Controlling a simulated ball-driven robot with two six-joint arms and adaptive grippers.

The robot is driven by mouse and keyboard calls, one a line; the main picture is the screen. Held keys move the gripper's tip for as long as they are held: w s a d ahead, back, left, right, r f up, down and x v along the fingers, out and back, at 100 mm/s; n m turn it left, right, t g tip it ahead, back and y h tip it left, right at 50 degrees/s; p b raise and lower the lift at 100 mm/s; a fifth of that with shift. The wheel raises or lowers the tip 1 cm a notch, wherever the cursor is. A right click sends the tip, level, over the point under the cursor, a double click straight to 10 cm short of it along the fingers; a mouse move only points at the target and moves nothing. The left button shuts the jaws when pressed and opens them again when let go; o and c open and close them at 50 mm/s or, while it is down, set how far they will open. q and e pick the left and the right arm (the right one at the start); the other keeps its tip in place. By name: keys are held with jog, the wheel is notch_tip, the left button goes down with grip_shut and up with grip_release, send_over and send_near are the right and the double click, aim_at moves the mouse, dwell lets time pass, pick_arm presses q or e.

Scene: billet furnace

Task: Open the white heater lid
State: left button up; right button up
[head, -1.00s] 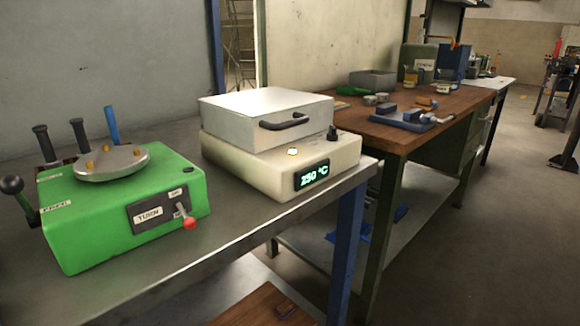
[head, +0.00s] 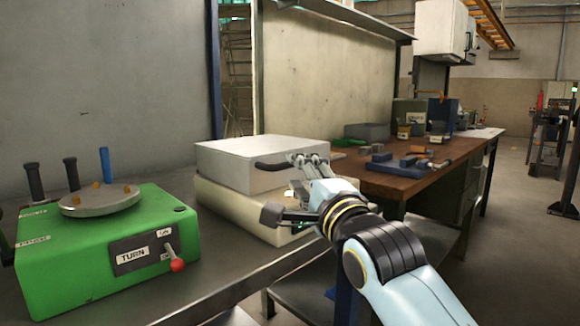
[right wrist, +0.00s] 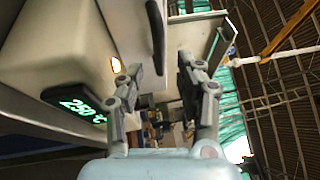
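The white heater lid (head: 245,160) lies closed on the cream heater base (head: 240,210). Its dark handle (head: 270,166) is on the lid's front face. My right gripper (head: 288,188) is open in front of the heater, partly covering the handle's right end and the base's front. The lit 250 °C display (right wrist: 75,104) is at left there. My left gripper is not in view.
A green machine (head: 100,255) with a round plate and red-knobbed lever stands left on the same metal table (head: 225,282). A wooden bench (head: 400,182) with a grey box, a blue vise and small parts stands behind at right. Table space between the machine and heater is clear.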

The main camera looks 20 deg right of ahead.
aim_at(290, 165)
jog(key=w, duration=0.5)
jog(key=shift+w+d+r, duration=0.15)
jog(key=shift+r, duration=0.25)
grip_shut()
jog(key=shift+f, duration=0.1)
